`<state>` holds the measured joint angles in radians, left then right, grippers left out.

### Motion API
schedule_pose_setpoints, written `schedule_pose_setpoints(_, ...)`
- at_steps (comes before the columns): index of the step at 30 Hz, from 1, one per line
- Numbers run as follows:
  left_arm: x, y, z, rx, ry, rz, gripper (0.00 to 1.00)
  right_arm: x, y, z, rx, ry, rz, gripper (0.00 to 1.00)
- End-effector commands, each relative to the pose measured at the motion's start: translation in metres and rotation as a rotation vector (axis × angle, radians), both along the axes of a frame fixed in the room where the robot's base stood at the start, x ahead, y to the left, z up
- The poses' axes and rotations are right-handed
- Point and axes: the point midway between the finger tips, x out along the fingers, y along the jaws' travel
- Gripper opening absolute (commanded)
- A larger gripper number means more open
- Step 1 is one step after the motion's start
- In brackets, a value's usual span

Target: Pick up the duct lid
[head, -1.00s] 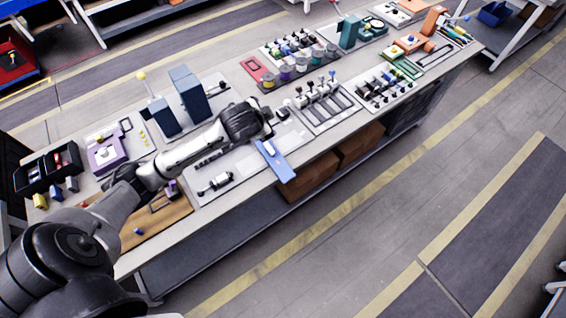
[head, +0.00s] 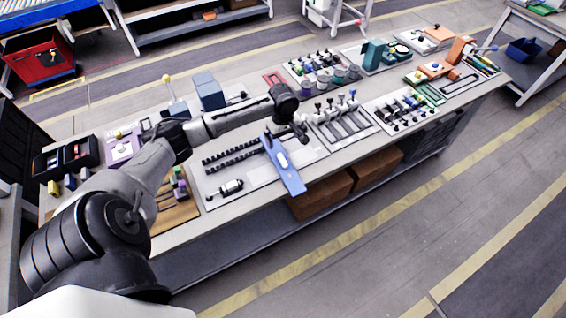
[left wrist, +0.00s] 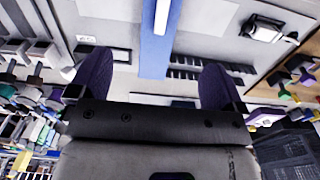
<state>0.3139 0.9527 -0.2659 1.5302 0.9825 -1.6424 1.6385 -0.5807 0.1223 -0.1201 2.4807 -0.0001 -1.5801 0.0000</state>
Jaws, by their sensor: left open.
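The duct lid, which I take to be the long blue strip (head: 291,178) with a white piece (head: 282,159) on it, lies on a pale panel and overhangs the bench's front edge. My left gripper (head: 301,135) is just right of the strip's far end. In the left wrist view the fingers (left wrist: 157,82) are wide apart, with the blue strip (left wrist: 156,55) showing between them, seemingly beyond them; no contact shows. The white piece (left wrist: 162,16) is near the top of that view. My right gripper is not in view.
Black toothed rails (head: 232,157) and a small cylindrical device (head: 231,187) lie left of the strip. A slotted tray (head: 343,129) with several upright tools stands to the right. Blue-grey blocks (head: 208,91) stand behind the arm. Cardboard boxes (head: 320,193) sit on the shelf below.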

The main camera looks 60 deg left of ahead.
Motion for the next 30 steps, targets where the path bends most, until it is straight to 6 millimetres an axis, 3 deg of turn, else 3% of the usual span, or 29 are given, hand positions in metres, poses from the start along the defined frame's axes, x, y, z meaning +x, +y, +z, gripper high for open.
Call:
schedule_pose_setpoints(13,0.0,0.0,-0.068,0.0,0.001,0.027,0.96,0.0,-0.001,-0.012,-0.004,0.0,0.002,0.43)
schedule_pose_setpoints(23,0.0,0.0,-0.088,0.001,0.0,0.026,0.96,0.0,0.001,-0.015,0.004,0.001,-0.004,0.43)
schedule_pose_setpoints(30,-0.003,0.004,-0.118,0.001,0.001,0.026,0.96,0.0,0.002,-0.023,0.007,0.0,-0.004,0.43)
